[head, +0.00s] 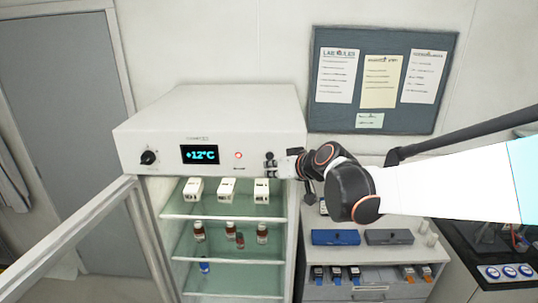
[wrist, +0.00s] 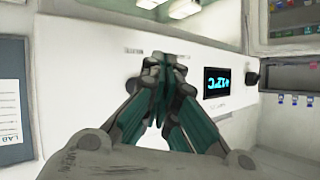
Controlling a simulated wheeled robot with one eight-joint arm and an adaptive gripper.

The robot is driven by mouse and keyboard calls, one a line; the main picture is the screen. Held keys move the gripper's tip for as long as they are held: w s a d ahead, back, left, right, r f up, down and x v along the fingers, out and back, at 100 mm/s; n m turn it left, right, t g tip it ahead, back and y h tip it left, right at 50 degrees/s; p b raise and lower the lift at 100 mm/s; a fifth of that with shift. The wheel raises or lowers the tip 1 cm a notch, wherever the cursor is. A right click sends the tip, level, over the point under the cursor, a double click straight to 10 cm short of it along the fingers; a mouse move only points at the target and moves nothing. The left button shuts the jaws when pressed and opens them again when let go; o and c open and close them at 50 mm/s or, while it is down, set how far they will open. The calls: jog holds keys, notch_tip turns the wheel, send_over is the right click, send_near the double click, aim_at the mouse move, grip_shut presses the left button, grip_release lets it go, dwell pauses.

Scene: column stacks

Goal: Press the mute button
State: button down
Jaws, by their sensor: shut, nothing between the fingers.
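The control panel (head: 219,147) is the white front top of an open-doored cabinet. It bears a black knob (head: 148,157), a display (head: 200,154) reading +12°C and a small red-ringed round element (head: 238,155) with a tiny unreadable label under it. My gripper (head: 269,164) is shut and empty, its tips at the panel right of the red-ringed element. In the wrist view the shut fingers (wrist: 165,64) cover part of the panel. No mute button can be made out for certain; one may be hidden behind the fingers. Contact with the panel cannot be told.
The open glass door (head: 70,235) swings out at the left. White boxes (head: 227,189) and several vials (head: 230,230) stand on the shelves below the panel. A side bench (head: 395,255) with a blue case (head: 336,237) stands at the right, under a notice board (head: 335,115).

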jog(key=shift+w, duration=0.8)
dwell(0.9)
jog(key=shift+w+b, duration=0.35)
jog(key=shift+w, duration=0.05)
jog(key=shift+w, duration=0.35)
dwell(0.5)
jog(key=shift+s, duration=0.15)
dwell(0.3)
jog(key=shift+s, duration=0.65)
jog(key=s, duration=0.5)
jog(key=shift+a, duration=0.1)
